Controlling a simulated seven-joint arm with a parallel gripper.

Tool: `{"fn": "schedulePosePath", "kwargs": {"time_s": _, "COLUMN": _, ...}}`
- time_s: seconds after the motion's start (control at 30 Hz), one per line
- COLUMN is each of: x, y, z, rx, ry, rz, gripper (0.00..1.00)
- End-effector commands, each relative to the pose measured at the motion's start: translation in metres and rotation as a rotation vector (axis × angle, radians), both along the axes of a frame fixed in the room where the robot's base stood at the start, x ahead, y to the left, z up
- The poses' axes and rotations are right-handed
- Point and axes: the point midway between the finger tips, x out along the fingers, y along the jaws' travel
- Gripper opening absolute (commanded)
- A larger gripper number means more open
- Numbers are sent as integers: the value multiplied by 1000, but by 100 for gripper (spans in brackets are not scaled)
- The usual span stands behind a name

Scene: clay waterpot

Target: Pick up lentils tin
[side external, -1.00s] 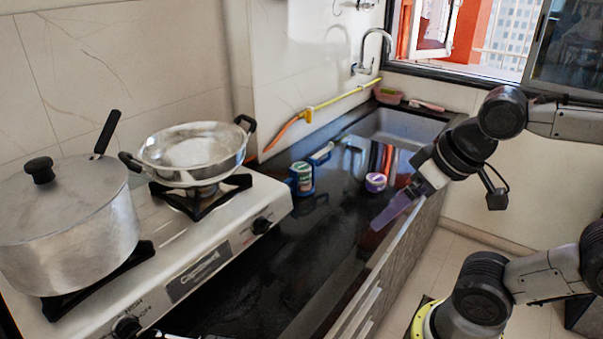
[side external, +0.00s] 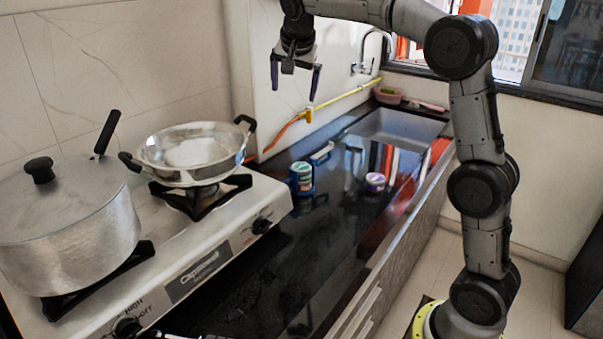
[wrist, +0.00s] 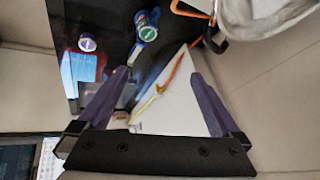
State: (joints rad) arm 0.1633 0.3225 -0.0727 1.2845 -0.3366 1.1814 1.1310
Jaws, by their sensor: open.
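A small tin with a green and white label (side external: 302,178) stands on the dark counter close to the stove, with a blue object against it. A short purple and white tin (side external: 375,182) stands farther right. I cannot read which one is lentils. In the wrist view, the green tin (wrist: 147,18) is at the top middle and the purple tin (wrist: 87,42) at the upper left. My gripper (side external: 294,94) is open and empty, high above the counter and apart from both tins. Its two dark fingers (wrist: 160,72) also show in the wrist view.
A stove on the left holds a large lidded pot (side external: 70,225) and a steel pan (side external: 192,150). A yellow and orange hose (side external: 330,104) lies along the wall. A sink (side external: 395,125) with a tap is at the back. The front counter is clear.

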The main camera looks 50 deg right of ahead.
Motion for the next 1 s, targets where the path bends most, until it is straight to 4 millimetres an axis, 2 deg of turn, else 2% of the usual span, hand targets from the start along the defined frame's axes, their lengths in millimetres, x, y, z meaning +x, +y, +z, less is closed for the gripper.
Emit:
{"fn": "schedulePosePath", "kwargs": {"time_s": 0.03, "x": 18, "y": -13, "z": -15, "rx": -1, "ry": 14, "rz": -34, "gripper": 100}}
{"fn": "schedulePosePath", "kwargs": {"time_s": 0.2, "x": 63, "y": -51, "z": -69, "rx": -8, "ry": 62, "rz": -123, "gripper": 100}}
{"fn": "schedulePosePath", "kwargs": {"time_s": 0.37, "x": 88, "y": -81, "z": -131, "rx": -11, "ry": 129, "rz": -158, "gripper": 100}}
{"fn": "schedulePosePath", "kwargs": {"time_s": 0.4, "x": 91, "y": -86, "z": -146, "rx": -8, "ry": 148, "rz": -164, "gripper": 100}}
{"fn": "schedulePosePath", "kwargs": {"time_s": 0.53, "x": 91, "y": -96, "z": -185, "rx": 3, "ry": 203, "rz": -178, "gripper": 100}}
{"fn": "schedulePosePath", "kwargs": {"time_s": 0.77, "x": 88, "y": -110, "z": -216, "rx": 10, "ry": 232, "rz": -190, "gripper": 100}}
{"fn": "schedulePosePath", "kwargs": {"time_s": 1.0, "x": 91, "y": -128, "z": -257, "rx": 10, "ry": 233, "rz": -189, "gripper": 100}}
